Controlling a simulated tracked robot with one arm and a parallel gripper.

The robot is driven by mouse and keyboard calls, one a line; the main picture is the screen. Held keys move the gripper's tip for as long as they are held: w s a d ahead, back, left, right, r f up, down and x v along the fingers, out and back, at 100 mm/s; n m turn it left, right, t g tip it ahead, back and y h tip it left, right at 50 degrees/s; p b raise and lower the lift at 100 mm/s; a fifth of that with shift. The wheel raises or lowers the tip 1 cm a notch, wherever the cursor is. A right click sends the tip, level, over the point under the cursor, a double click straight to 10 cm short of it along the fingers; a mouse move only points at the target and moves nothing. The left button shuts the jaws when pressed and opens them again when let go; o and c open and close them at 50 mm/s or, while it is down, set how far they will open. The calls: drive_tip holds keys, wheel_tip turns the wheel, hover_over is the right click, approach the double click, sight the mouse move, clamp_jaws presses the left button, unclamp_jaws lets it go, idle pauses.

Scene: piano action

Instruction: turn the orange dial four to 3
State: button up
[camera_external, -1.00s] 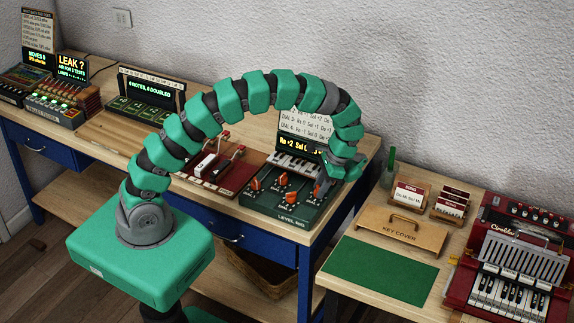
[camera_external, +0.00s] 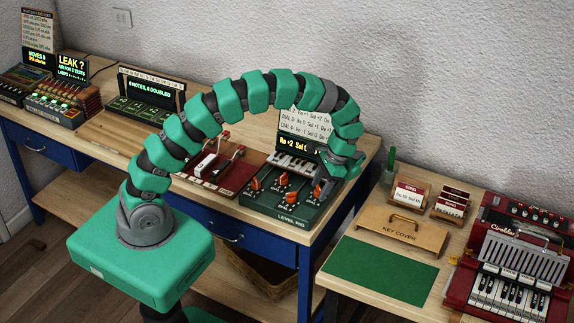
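The green level rig (camera_external: 292,214) stands on the wooden bench and carries several orange dials. One dial (camera_external: 256,183) is at its left, one (camera_external: 283,178) at the back and one (camera_external: 280,197) at the front. The right-hand orange dial (camera_external: 317,191) shows just below my gripper (camera_external: 325,180); I cannot read its number or setting. My gripper points down over the rig's right side. Its fingers are small and dark, so I cannot tell whether they are open, or whether they touch the dial. A lit display (camera_external: 297,144) reads "Re +2 Sol", its end hidden by my arm.
A white card (camera_external: 300,122) with dial lines stands behind the rig, partly covered by my arm. A red lever board (camera_external: 212,172) is to the left. On the right bench are a key cover (camera_external: 402,236), a green mat (camera_external: 380,272) and a red accordion (camera_external: 510,270).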

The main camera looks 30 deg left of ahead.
drive_tip(key=v, duration=1.3)
drive_tip(key=shift+r+p, duration=0.3)
drive_tip(key=shift+w+d, duration=0.1)
drive_tip(key=shift+w, duration=0.05)
drive_tip(key=w+a+r+n+t+h+b, duration=0.1)
drive_tip(key=w+a+r+n+t+h, duration=0.15)
drive_tip(key=w+a+r+t, duration=0.6)
drive_tip(key=w+a+r+n+t+h+b, duration=0.1)
drive_tip(key=w+a+r+n+h, duration=0.15)
drive_tip(key=a+r, duration=1.15)
drive_tip(key=s+a+r+n+t, duration=0.1)
drive_tip(key=s+a+r+t, duration=0.2)
drive_tip(key=r, duration=0.5)
drive_tip(key=s+a+r+n+t+y+b, duration=0.1)
drive_tip(key=s+a+r+t, duration=0.2)
drive_tip(key=s+a+r, duration=0.2)
drive_tip(key=s+a+r+n+t+b, duration=0.1)
drive_tip(key=s+a+r+n+t, duration=0.1)
drive_tip(key=a+r, duration=0.6)
wheel_tip(320, 180, up, 5)
drive_tip(key=shift+s+f+t+y, duration=0.2)
drive_tip(key=shift+s+t+y, duration=0.3)
drive_tip(key=shift+s, duration=0.6)
